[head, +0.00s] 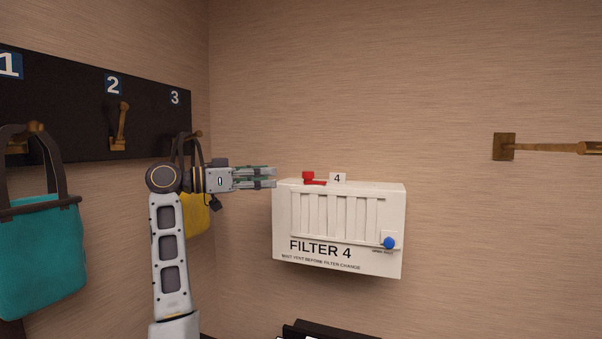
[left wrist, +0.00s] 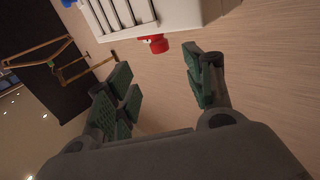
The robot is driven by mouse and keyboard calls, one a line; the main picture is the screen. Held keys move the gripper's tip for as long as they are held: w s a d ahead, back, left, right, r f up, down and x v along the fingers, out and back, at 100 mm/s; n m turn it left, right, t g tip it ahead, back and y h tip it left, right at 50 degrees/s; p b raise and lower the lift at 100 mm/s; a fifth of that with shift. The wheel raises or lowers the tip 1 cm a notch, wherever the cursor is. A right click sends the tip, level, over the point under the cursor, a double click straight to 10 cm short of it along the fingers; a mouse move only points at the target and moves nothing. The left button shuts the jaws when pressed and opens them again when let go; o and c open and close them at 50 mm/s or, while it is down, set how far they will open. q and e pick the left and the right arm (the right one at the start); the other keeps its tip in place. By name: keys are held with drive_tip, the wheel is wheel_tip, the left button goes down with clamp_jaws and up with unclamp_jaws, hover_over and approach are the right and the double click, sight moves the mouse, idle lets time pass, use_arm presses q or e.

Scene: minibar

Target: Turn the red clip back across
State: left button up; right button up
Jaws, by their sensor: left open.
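The red clip (head: 311,178) sits on the top edge of the white filter box (head: 285,225), left of its number 4 tag. In the left wrist view the red clip (left wrist: 157,44) shows at the edge of the white box (left wrist: 185,12), ahead of and between the fingers. My left gripper (head: 275,177) is open and empty, just left of the clip at about its height. Its green-padded fingers (left wrist: 165,90) are apart and do not visibly touch the clip. My right gripper is not in view.
A blue knob (head: 389,242) is at the box's lower right. A dark hook board (head: 60,110) hangs at left with a teal bag (head: 40,255) and a yellow bag (head: 195,215). A brass bar (head: 545,147) is on the right wall. The wall above the box is clear.

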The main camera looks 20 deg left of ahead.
sight(301, 184)
use_arm(q)
drive_tip(key=p+x, duration=0.3)
drive_tip(key=x, duration=0.8)
drive_tip(key=shift+c, duration=0.4)
drive_tip(key=c, duration=0.9)
